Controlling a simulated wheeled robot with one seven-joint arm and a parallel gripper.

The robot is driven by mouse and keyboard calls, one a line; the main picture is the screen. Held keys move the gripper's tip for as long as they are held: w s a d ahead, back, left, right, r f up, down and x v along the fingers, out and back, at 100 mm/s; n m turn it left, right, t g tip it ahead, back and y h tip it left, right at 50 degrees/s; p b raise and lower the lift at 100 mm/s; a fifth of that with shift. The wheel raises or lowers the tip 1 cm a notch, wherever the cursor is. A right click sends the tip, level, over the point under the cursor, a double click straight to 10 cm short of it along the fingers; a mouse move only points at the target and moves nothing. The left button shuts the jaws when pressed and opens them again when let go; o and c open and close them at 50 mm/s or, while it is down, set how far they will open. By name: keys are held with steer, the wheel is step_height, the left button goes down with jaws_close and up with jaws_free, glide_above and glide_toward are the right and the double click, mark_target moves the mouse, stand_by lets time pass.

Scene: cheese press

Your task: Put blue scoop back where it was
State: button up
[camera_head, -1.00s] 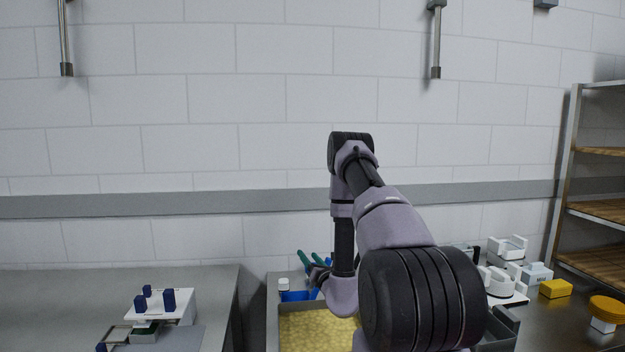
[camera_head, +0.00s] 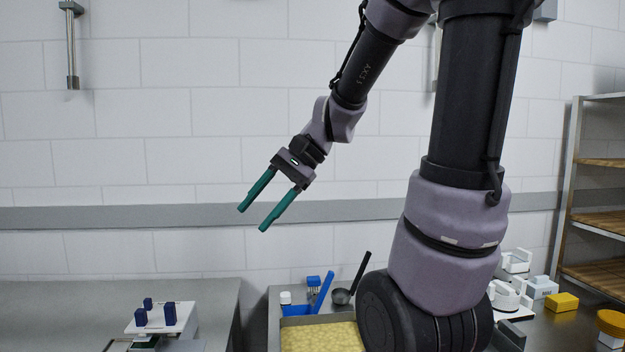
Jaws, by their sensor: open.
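Nothing is between the fingers, and the gripper does not touch the scoop.
The vat of yellow curd (camera_head: 322,338) stands at the front middle. A ladle with a black handle (camera_head: 360,272), a blue brush (camera_head: 313,282) and a small white-capped jar (camera_head: 285,298) are near the scoop. A rack (camera_head: 590,205) stands at right.

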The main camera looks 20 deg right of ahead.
steer(key=s+d+r+n+t+h, duration=0.3)
steer(key=d+r+n+t+h, duration=0.1)
steer(key=d, duration=0.5)
steer(key=shift+s+r+t+h, duration=0.4)
steer(key=shift+r+t+h, duration=0.55)
steer(key=shift+h, duration=0.25)
steer(key=shift+d+f, duration=0.1)
steer(key=shift+d, duration=0.1)
